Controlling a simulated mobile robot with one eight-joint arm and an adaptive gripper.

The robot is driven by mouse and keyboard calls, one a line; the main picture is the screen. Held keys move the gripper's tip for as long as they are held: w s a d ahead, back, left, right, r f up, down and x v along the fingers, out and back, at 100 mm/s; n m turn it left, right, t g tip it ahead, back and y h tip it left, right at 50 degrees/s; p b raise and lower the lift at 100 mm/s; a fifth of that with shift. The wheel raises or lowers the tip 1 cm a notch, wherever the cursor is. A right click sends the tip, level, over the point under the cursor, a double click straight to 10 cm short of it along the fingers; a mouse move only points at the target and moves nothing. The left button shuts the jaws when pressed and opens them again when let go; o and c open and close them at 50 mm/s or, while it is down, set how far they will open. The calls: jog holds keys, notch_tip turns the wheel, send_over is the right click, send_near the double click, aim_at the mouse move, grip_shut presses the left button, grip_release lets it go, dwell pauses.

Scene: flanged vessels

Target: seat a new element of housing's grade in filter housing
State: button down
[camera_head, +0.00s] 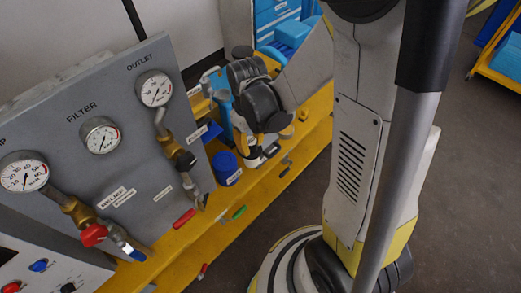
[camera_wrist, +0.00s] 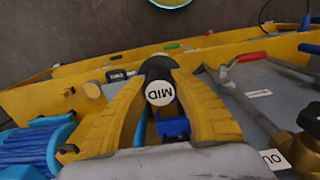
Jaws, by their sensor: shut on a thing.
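In the wrist view my gripper (camera_wrist: 162,82) has its two yellow fingers closed on a dark, rounded piece with a white round end marked MID (camera_wrist: 160,93). In the head view my gripper (camera_head: 257,152) is low over the yellow bench, and the piece is mostly hidden there by the arm. A blue cylindrical cup (camera_head: 226,168) with a white label stands on the bench just left of my gripper. I cannot tell whether it is the filter housing. A blue part (camera_wrist: 173,127) also shows between the fingers in the wrist view.
A grey panel (camera_head: 60,122) marked FILTER and OUTLET, with gauges, brass fittings and valves, stands left of my arm. Blue bins (camera_head: 290,33) are behind it. Small red and green-handled items lie along the yellow bench (camera_head: 185,240). Dark floor (camera_head: 455,190) is open at right.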

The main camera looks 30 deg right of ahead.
jog(key=w+a+f+b, duration=0.2)
jog(key=w+f+b, duration=0.1)
jog(key=w, duration=0.5)
jog(key=w+a+f+b, duration=0.3)
jog(key=w+f, duration=0.1)
jog(key=w, duration=0.3)
jog(key=shift+w, duration=0.4)
jog(key=shift+a, duration=0.1)
